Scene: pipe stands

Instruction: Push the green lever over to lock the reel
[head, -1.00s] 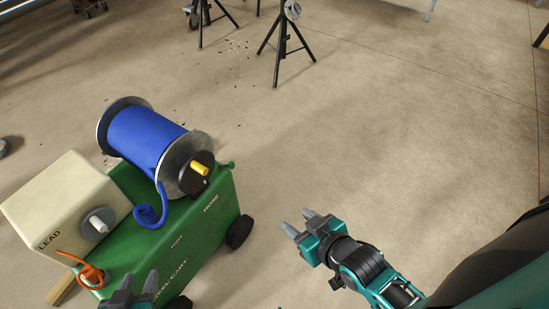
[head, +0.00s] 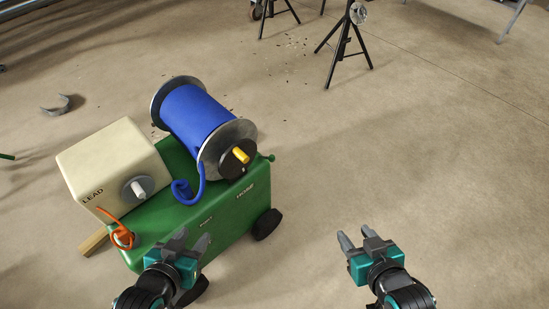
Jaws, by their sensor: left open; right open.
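The reel (head: 195,119) of blue hose lies on its side on a green cart (head: 232,202), with a metal flange at each end and a yellow handle (head: 241,156) on a dark hub. The green lever (head: 265,158) is a short rod with a round knob, sticking out at the right of the near flange; part of it blends with the cart. My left gripper (head: 191,241) is open and empty at the front of the cart, below the reel; I cannot tell whether it touches the cart. My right gripper (head: 357,240) is open and empty over bare floor, right of the cart.
A cream box (head: 110,163) marked LEAD stands on the cart's left, with an orange cord (head: 121,237) at its near end. A wooden block (head: 94,240) is by the cart's left side. A black tripod stand (head: 345,45) stands behind. The floor right of the cart is clear.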

